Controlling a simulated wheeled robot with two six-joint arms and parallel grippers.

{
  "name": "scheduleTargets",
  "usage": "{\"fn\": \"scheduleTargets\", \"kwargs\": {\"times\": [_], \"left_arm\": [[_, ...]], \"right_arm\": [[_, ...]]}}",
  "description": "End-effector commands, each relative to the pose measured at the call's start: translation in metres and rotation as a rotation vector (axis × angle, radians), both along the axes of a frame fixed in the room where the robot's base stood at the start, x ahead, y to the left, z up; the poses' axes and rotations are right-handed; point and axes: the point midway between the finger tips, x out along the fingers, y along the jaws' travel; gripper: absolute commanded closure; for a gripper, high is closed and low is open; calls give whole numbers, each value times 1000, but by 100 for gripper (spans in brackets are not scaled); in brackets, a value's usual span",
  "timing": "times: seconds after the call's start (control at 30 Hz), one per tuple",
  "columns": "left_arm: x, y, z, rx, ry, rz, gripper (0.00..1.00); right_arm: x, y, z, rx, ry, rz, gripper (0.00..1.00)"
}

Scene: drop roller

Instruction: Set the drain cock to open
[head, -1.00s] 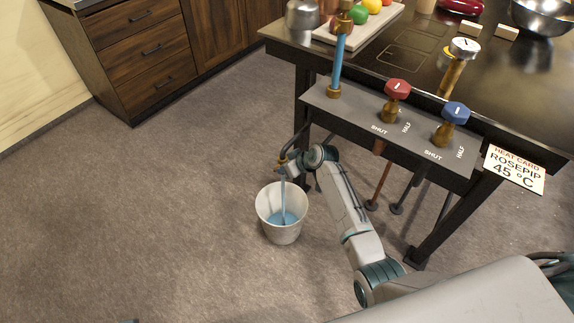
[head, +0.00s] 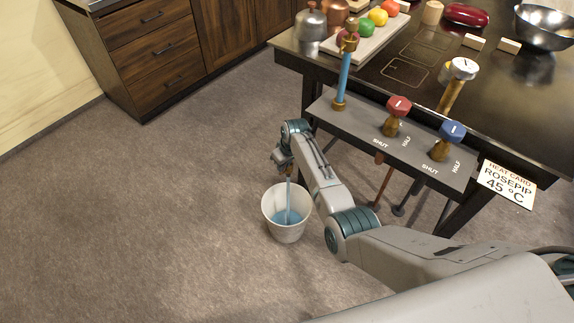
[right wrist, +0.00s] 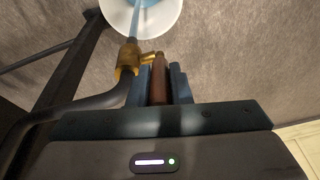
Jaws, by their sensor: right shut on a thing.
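The brass drain cock (right wrist: 128,60) sits on the end of a dark bent pipe in the right wrist view. Its brown lever handle (right wrist: 160,75) lies between the blue fingers of my right gripper (right wrist: 161,84), which is shut on it. In the head view my right gripper (head: 284,157) is just above a white bucket (head: 272,213); the cock is hidden there. A blue stream (head: 289,190) runs down into the bucket, where blue liquid (head: 288,217) lies. My left gripper is out of view.
A dark table (head: 530,110) carries a grey panel (head: 365,119) with a red knob (head: 399,106) and a blue knob (head: 453,132). A heat card (head: 507,183) reads ROSEPIP 45 °C. Table legs stand close by; the floor (head: 130,220) at left is clear.

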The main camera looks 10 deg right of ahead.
Motion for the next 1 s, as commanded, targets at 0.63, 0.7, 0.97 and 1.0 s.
{"fn": "scheduleTargets", "kwargs": {"times": [0.63,0.7,0.97,1.0], "left_arm": [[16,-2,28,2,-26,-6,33],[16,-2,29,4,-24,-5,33],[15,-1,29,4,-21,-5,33],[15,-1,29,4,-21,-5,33]], "right_arm": [[12,9,2,-119,153,0,100],[12,9,2,-120,154,0,100],[12,9,2,-120,154,0,100],[12,9,2,-120,154,0,100]]}}
